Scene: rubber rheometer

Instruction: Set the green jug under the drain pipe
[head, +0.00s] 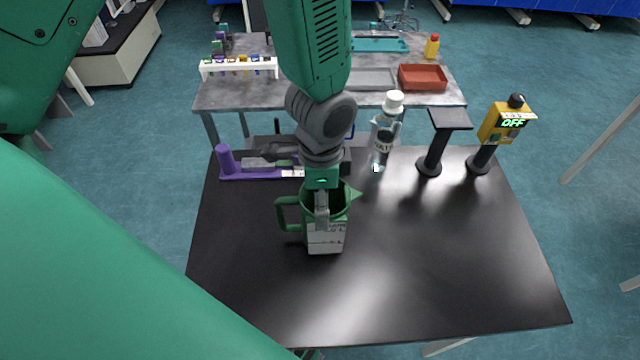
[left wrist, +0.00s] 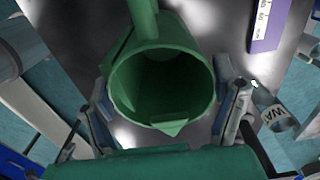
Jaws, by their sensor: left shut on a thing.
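The green jug (head: 325,236) has a white label, a handle on its left and a spout on its right. It looks upright over the black table; I cannot tell whether its base touches. My left gripper (head: 321,205) comes down from above and is shut on it. In the left wrist view, the fingers of my left gripper (left wrist: 170,100) lie on both sides of the jug (left wrist: 128,75), whose inside looks dark and empty. I cannot pick out the drain pipe for sure; my arm hides part of the table's back edge. My right gripper is not in view.
On the black table (head: 440,270), a purple stand (head: 226,160) is at back left. A clear bottle (head: 382,140), a black flat-topped stand (head: 437,145) and a yellow box reading OFF (head: 500,122) are at back right. The front and right are clear.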

